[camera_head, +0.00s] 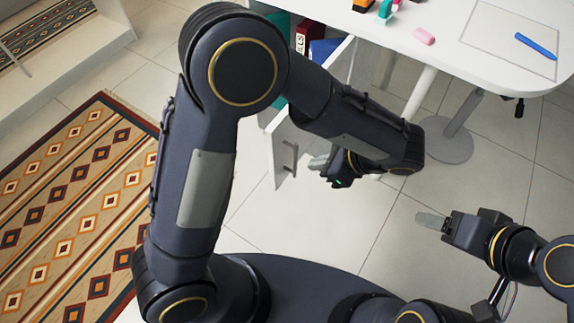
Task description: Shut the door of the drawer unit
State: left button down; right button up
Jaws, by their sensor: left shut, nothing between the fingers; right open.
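The white drawer unit stands under the desk, mostly hidden behind my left arm. Its door (281,163) stands open, with a grey bar handle (290,157) on the face I see. The hinge side is hidden by my arm. My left gripper (318,164) is shut and empty, just to the right of the door and its handle. I cannot tell whether it touches the door. My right gripper (431,221) is open and empty over the floor at the lower right, well apart from the door.
The white desk (452,60) at the upper right holds a pink eraser (424,36), a blue marker (536,46) and a sheet. Its round foot (447,140) is on the floor. A red binder (306,38) shows behind my arm. A patterned rug (85,200) lies left. Tiles in front are clear.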

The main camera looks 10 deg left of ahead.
pick_arm(q)
jog(key=d+f+m, duration=0.1)
jog(key=d+f, duration=0.1)
send_near(276, 163)
jog(key=shift+t+y, duration=0.4)
jog(key=a+f, duration=0.1)
jog(key=f, duration=0.1)
jog(key=a+f, duration=0.1)
jog(key=f, duration=0.1)
jog(key=shift+w+a+f, duration=0.15)
jog(key=shift+a, duration=0.1)
jog(key=shift+w+a, duration=0.25)
jog(key=shift+a, duration=0.3)
